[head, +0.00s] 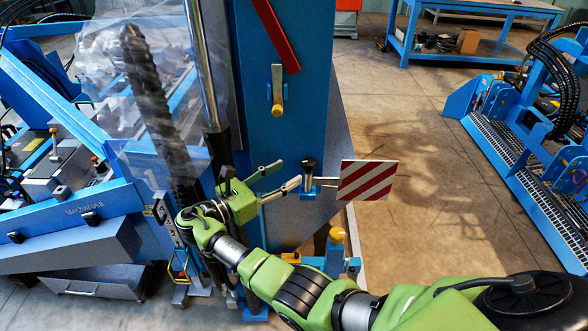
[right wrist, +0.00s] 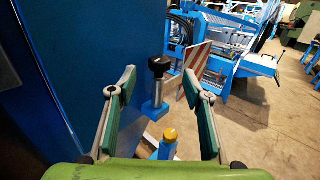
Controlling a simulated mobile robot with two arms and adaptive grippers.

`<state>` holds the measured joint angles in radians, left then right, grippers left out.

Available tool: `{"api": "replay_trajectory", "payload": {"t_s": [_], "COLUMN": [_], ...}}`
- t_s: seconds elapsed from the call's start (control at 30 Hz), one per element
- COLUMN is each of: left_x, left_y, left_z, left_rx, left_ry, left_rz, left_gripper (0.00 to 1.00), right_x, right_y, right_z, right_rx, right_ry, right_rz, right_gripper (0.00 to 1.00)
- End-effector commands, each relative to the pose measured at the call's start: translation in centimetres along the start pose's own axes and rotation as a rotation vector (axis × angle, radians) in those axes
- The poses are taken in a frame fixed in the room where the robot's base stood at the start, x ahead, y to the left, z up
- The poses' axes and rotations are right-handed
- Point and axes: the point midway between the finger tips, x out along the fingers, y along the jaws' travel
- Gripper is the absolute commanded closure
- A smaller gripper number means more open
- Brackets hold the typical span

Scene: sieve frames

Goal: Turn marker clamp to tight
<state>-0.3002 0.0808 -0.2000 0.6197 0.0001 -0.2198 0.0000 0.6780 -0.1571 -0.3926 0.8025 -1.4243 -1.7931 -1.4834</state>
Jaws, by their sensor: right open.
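The marker clamp has a black knob (head: 308,163) on a blue bracket (head: 306,189) at the side of the blue column. It holds a red-and-white striped marker board (head: 367,181) out to the right. My right gripper (head: 290,173) is open and empty just left of the knob, its fingers pointing toward it. In the right wrist view the knob (right wrist: 159,66) appears between and beyond the two spread fingers, apart from both. The striped board (right wrist: 196,62) is partly hidden behind the right finger there. My left gripper is not in view.
The blue column (head: 285,130) carries a yellow-tipped lever (head: 277,88) and a red bar (head: 275,35). A yellow-knobbed blue fitting (head: 337,236) stands below the clamp. A black auger (head: 150,90) behind a clear guard is at left. Open floor lies right of the board.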

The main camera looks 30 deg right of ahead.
Motion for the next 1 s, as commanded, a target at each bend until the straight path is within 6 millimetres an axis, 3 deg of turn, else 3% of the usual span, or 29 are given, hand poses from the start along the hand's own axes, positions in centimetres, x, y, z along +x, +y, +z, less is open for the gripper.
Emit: {"api": "replay_trajectory", "payload": {"t_s": [0.2,0.63,0.83,1.0], "left_x": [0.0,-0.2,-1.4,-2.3], "left_y": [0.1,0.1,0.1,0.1], "left_z": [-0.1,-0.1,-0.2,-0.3], "left_rx": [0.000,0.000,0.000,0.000], "left_ry": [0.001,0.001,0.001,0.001], "left_rz": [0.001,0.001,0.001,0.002], "left_gripper": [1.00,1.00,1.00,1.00], "right_x": [-1.5,-1.1,0.1,-0.6], "right_y": [0.0,-0.4,-2.8,-5.8], "right_z": [0.1,-0.5,-2.5,-2.7], "right_rx": [0.001,0.000,-0.001,-0.004], "right_ry": [-0.001,0.001,0.005,0.000], "right_rz": [0.000,0.022,0.178,0.380], "right_gripper": [0.55,0.55,0.55,0.55]}}
